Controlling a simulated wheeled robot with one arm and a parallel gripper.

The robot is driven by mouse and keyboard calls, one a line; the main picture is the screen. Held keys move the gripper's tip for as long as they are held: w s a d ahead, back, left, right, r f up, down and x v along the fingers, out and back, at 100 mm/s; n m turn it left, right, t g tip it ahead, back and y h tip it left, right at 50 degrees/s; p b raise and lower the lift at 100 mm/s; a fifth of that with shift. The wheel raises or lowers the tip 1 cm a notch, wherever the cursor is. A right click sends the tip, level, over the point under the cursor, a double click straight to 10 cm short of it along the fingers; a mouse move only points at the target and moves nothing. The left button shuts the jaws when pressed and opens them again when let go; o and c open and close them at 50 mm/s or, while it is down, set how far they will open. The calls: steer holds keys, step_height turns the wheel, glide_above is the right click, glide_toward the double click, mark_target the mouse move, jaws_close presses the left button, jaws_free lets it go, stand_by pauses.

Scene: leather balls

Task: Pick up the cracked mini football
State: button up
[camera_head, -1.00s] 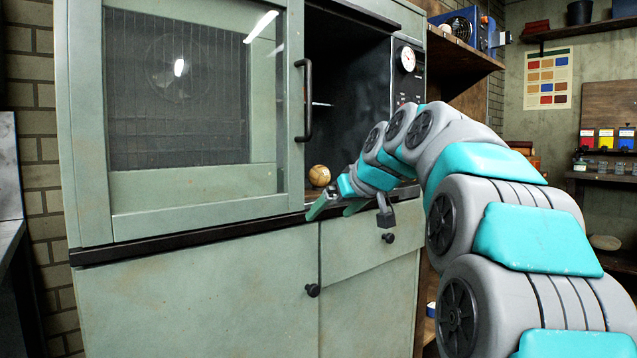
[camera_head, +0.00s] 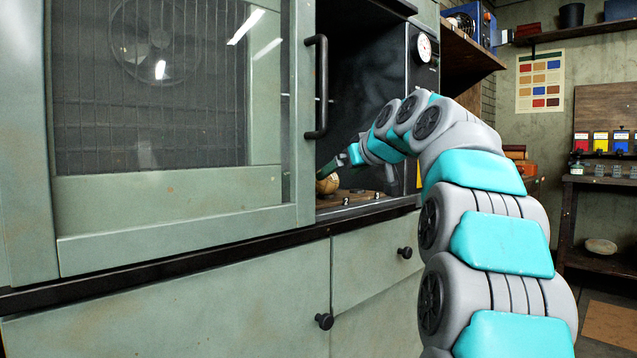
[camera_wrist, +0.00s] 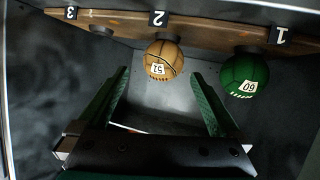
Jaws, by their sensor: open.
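A tan ball (camera_wrist: 163,60) with dark lines, lacing-like marks and a white tag reading 52 sits at the slot marked 2 of a wooden rack (camera_wrist: 115,22). I cannot tell whether its dark lines are cracks or seams. A dark green ball (camera_wrist: 244,75) tagged 60 sits at the slot marked 1. My gripper (camera_wrist: 160,75) is open and empty, its fingers pointing at the tan ball, which shows between the fingertips. In the head view the tan ball (camera_head: 327,185) is inside the open cabinet, below my gripper and partly hidden; the green ball is not clearly seen there.
The cabinet's glazed door (camera_head: 155,90) with its black handle (camera_head: 317,86) stands close left of my gripper. A dial panel (camera_head: 424,60) bounds the opening on the right. The rack's slot marked 3 (camera_wrist: 70,13) shows no ball.

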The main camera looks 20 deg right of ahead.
mark_target(325, 180)
steer(key=x, duration=0.7)
steer(key=shift+w+a+f, duration=0.2)
steer(key=shift+a, duration=0.05)
steer(key=shift+r, duration=0.1)
steer(key=c, duration=1.3)
steer(key=shift+r, duration=0.1)
